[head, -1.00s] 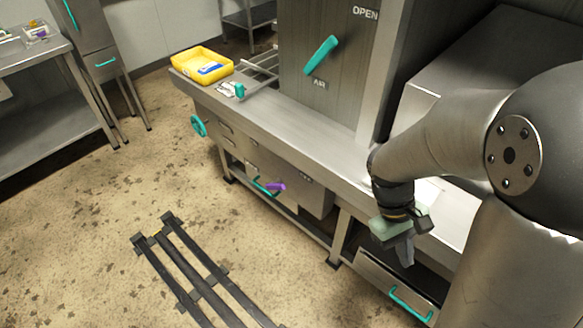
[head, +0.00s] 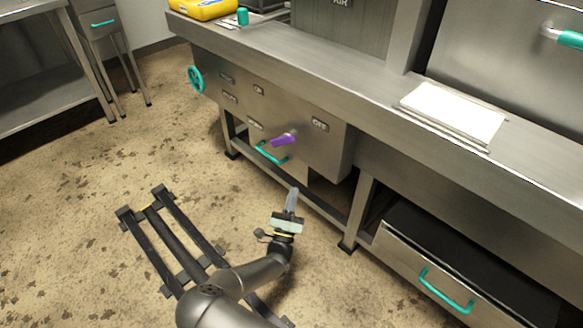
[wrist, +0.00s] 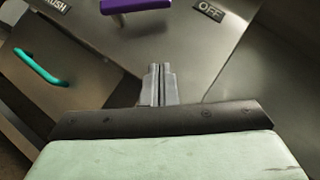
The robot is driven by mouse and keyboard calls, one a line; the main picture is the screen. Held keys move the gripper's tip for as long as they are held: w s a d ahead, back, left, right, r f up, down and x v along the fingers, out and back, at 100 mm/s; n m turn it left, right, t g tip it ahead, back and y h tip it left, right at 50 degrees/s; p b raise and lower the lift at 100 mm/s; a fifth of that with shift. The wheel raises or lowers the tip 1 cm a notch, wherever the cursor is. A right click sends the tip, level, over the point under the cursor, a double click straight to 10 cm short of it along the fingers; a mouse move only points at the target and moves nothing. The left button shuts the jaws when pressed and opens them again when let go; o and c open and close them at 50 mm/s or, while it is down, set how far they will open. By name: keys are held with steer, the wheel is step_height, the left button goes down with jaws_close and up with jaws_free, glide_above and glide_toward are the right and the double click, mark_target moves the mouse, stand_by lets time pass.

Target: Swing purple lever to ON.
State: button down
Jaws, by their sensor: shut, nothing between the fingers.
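The purple lever (head: 284,139) is on the steel front panel (head: 335,149) under the counter, between a small plate at its left and the OFF plate (head: 319,125) at its right. In the head view its purple grip points left and slightly down from its pivot. In the wrist view the purple lever (wrist: 135,4) is at the top edge, partly cut off, with the OFF plate (wrist: 209,10) to its right. My gripper (head: 294,190) is shut and empty, in front of and below the lever, apart from it. The shut fingertips (wrist: 160,68) point toward the panel.
A teal bar handle (head: 271,153) is just below the lever; it also shows in the wrist view (wrist: 43,67). A teal handwheel (head: 196,79) is on the panel's left. A drawer with a teal handle (head: 446,291) is at lower right. Dark floor rails (head: 150,250) lie at left.

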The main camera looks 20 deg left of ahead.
steer(key=shift+s+a+f+n+y, duration=0.2)
steer(key=shift+a+f+n+y, duration=0.2)
steer(key=shift+a+n+y, duration=0.4)
steer(key=shift+d, duration=0.15)
steer(key=b, duration=0.3)
glide_toward(282, 141)
steer(key=w+d, duration=0.4)
steer(key=w, duration=0.1)
steer(key=shift+w+a+r+b, duration=0.25)
steer(key=shift+a+r+b, duration=0.1)
steer(key=shift+a+r, duration=0.25)
steer(key=shift+w+a+r+b, duration=0.25)
steer(key=shift+a+r+b, duration=0.15)
steer(key=shift+r, duration=0.2)
steer(key=shift+a+r+p, duration=0.1)
steer(key=shift+p, duration=0.2)
